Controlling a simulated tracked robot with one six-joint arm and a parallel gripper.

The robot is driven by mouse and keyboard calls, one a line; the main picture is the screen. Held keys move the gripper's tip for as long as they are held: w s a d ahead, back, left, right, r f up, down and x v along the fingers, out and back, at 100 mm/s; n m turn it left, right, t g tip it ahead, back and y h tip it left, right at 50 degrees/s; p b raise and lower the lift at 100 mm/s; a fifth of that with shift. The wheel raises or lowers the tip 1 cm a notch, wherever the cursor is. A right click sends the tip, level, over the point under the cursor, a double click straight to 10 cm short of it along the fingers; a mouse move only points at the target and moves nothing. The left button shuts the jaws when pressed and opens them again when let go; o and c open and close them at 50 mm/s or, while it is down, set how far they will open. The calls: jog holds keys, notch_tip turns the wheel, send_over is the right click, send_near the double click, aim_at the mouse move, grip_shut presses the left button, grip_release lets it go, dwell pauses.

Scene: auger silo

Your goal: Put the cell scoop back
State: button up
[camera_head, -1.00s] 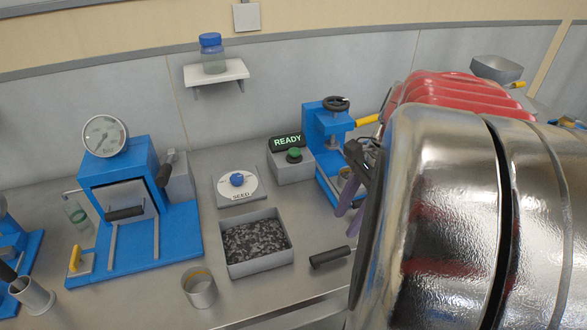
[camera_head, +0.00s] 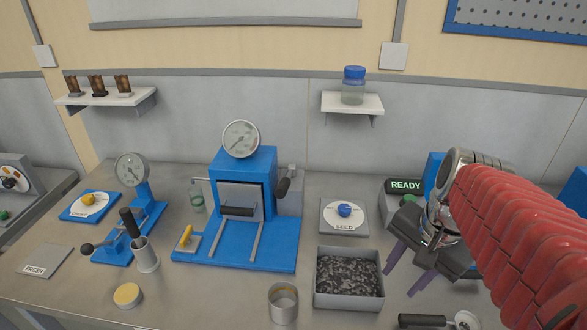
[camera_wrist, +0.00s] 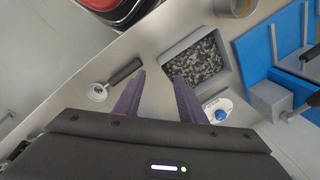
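A scoop with a black handle (camera_head: 422,320) and a small round metal bowl lies on the bench in front of the grey seed tray; I take it for the cell scoop. It also shows in the wrist view as a black handle (camera_wrist: 125,71) with its bowl (camera_wrist: 98,92) to the lower left. My gripper (camera_head: 402,278) hangs above the bench right of the tray, its purple fingers apart. In the wrist view my gripper (camera_wrist: 157,84) is empty, with the scoop handle just beyond the left fingertip, apart from the fingers as far as I can tell.
The grey tray (camera_head: 348,301) holds dark granules. A metal cup (camera_head: 283,304) stands left of it. A blue press (camera_head: 245,185) and the SEED dial (camera_head: 344,215) are behind. Another cup (camera_head: 146,256) with a black-handled tool stands left. A READY box (camera_head: 404,196) is behind my gripper.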

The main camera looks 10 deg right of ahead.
jog(key=a+r+n+t, duration=0.2)
jog(key=a+n+t, duration=0.1)
jog(key=a+n, duration=0.8)
jog(key=shift+a+n+t+h, duration=0.3)
jog(key=shift+a+n, duration=0.1)
jog(key=shift+s, duration=0.1)
